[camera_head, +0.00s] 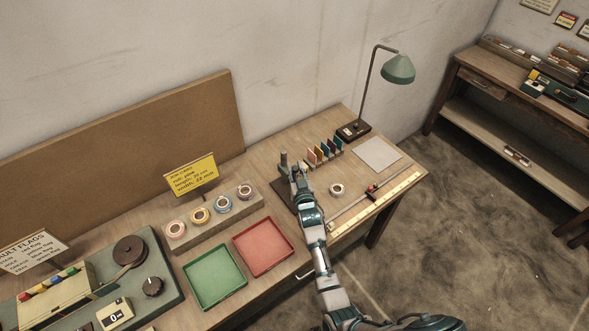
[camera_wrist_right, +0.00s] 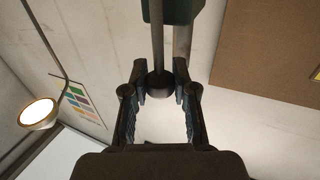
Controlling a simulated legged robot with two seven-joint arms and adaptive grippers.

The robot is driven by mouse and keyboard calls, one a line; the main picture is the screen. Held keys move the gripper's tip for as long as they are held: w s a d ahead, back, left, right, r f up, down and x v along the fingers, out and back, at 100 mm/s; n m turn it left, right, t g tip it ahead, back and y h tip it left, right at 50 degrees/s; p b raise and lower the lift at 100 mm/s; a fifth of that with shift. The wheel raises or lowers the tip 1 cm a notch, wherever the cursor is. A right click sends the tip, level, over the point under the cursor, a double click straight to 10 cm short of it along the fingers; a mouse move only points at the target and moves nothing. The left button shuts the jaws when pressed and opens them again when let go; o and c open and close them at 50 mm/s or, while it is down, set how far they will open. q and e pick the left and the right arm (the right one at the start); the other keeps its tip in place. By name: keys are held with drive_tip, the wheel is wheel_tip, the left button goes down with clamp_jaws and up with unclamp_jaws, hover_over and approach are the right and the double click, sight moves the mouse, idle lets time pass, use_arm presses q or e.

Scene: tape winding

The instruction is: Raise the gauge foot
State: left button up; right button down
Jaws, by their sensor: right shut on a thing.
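The gauge stand (camera_head: 284,160) is a dark upright on a dark base plate (camera_head: 281,192), near the back of the bench. My right gripper (camera_head: 297,172) is at the stand, and my arm hides part of it in the head view. In the right wrist view, the gauge foot (camera_wrist_right: 159,86) is a short dark cylinder at the end of a thin rod (camera_wrist_right: 157,45). A green body (camera_wrist_right: 180,10) shows above. My left gripper is not in view.
A red tray (camera_head: 263,248), a green tray (camera_head: 214,277) and a rack of tape rolls (camera_head: 213,220) lie left of my arm. A loose roll (camera_head: 337,189), a ruler (camera_head: 375,207) and a lamp (camera_head: 398,70) are to the right. Upright coloured cards (camera_head: 325,152) stand close behind.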

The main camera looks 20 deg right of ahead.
drive_tip(key=shift+a+r, duration=0.1)
drive_tip(key=shift+r, duration=0.25)
wheel_tip(320, 180, up, 3)
drive_tip(key=p, duration=0.3)
drive_tip(key=shift+f, duration=0.1)
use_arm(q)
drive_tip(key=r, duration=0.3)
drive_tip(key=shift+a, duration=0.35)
use_arm(e)
drive_tip(key=shift+d+f, duration=0.1)
drive_tip(key=shift+d, duration=0.1)
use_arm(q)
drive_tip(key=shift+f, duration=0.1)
use_arm(e)
drive_tip(key=c, duration=0.9)
unclamp_jaws()
drive_tip(key=shift+a, duration=0.15)
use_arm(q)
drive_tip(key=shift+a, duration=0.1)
use_arm(e)
drive_tip(key=shift+s+f, duration=0.1)
drive_tip(key=shift+s, duration=0.15)
drive_tip(key=s, duration=1.1)
drive_tip(key=shift+s+a, duration=0.25)
drive_tip(key=shift+a, duration=0.1)
